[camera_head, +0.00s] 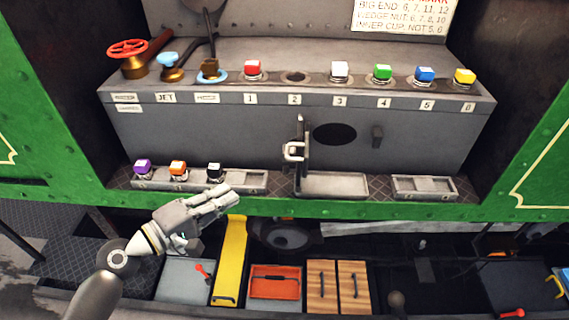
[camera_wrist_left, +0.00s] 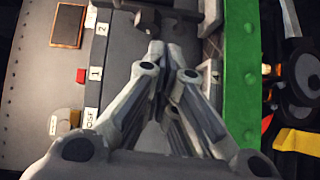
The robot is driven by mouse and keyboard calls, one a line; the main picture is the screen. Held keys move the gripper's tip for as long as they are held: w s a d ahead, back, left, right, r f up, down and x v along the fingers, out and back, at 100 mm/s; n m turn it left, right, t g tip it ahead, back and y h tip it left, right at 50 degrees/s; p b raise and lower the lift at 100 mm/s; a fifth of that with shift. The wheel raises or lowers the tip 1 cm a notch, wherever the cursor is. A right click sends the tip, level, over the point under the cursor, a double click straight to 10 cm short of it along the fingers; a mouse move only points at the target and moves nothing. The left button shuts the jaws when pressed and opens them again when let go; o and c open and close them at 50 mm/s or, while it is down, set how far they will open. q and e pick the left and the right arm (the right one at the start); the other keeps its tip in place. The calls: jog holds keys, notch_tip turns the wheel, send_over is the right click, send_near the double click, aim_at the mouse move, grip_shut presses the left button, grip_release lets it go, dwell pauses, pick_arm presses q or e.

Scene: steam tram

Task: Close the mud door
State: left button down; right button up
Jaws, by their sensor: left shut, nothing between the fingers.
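The mud door (camera_head: 303,146) is a narrow grey plate with a pale handle on its left side, seen almost edge-on. It stands open, swung out from the grey box front (camera_head: 210,145). The dark oval opening (camera_head: 335,134) is uncovered to its right, with a small catch (camera_head: 377,137) beyond. My left gripper (camera_head: 232,194) is shut and empty, in front of the lower ledge, left of and below the door and apart from it. In the left wrist view its closed fingers (camera_wrist_left: 168,50) point up the picture along the box front. My right gripper is not in view.
A lower ledge holds purple (camera_head: 142,167), orange (camera_head: 178,168) and black-and-white topped (camera_head: 214,171) pieces near my left gripper. A shallow tray (camera_head: 335,184) lies under the opening. The green side sill (camera_head: 400,210) runs across in front. Coloured knobs line the upper shelf.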

pick_arm(q)
notch_tip(320, 180, up, 4)
jog(key=s+d+h, duration=0.1)
jog(key=s+d, duration=0.1)
jog(key=s+d+p+x, duration=0.1)
jog(key=p+x, duration=0.5)
jog(key=x, duration=0.6)
jog(key=shift+d, duration=0.6)
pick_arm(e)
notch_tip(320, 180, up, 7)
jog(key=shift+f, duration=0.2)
pick_arm(q)
jog(key=shift+s+d+p, duration=0.1)
jog(key=shift+s+p, duration=0.05)
jog(key=shift+p, duration=0.15)
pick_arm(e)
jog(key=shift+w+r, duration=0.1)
